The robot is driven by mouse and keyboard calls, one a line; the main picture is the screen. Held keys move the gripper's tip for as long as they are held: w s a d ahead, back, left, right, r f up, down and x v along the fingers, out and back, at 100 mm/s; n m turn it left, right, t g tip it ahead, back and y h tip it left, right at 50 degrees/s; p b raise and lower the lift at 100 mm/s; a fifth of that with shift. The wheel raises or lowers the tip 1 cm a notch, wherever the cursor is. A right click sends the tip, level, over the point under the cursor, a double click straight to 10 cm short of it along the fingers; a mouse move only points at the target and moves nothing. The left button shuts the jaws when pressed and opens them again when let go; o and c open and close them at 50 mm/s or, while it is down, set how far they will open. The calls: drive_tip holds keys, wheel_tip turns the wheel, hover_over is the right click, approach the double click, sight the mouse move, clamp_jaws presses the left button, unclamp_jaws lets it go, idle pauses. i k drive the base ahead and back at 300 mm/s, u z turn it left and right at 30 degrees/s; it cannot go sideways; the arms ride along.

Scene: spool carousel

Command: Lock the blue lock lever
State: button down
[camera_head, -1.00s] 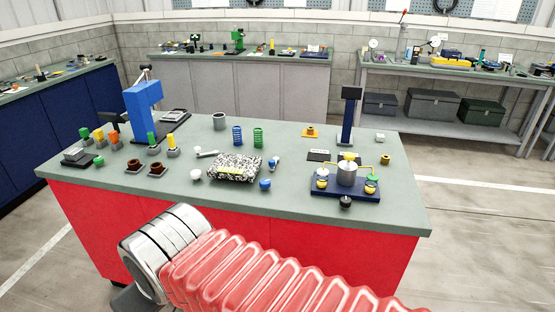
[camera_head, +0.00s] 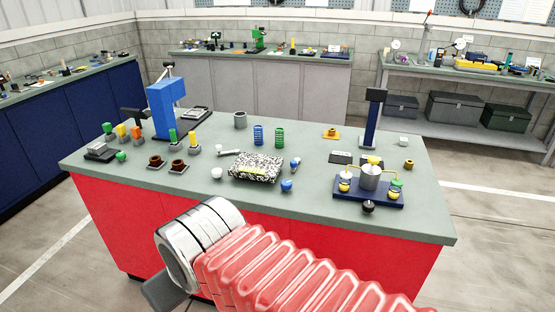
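I cannot pick out a blue lock lever for certain. A dark blue base (camera_head: 388,196) at the right of the red-fronted bench carries a silver cylinder (camera_head: 370,178) with yellow arms and small round parts, one green. A black knob (camera_head: 368,207) is at its front edge. A small blue-topped part (camera_head: 287,186) stands left of it. My arm, with silver rings and red bellows, crosses the lower foreground in front of the bench. Only a dark grey part of my gripper (camera_head: 164,290) shows below the rings. Its fingertips are hidden, and nothing held is visible.
The bench top (camera_head: 325,212) also holds a blue press-like stand (camera_head: 162,108), a speckled block (camera_head: 255,167), blue and green springs, a dark upright post (camera_head: 371,120) and several small parts. Other benches line the walls. Open floor lies right of the bench.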

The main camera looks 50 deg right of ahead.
sight(293, 164)
drive_tip(key=i, duration=0.95)
drive_tip(key=z, duration=0.05)
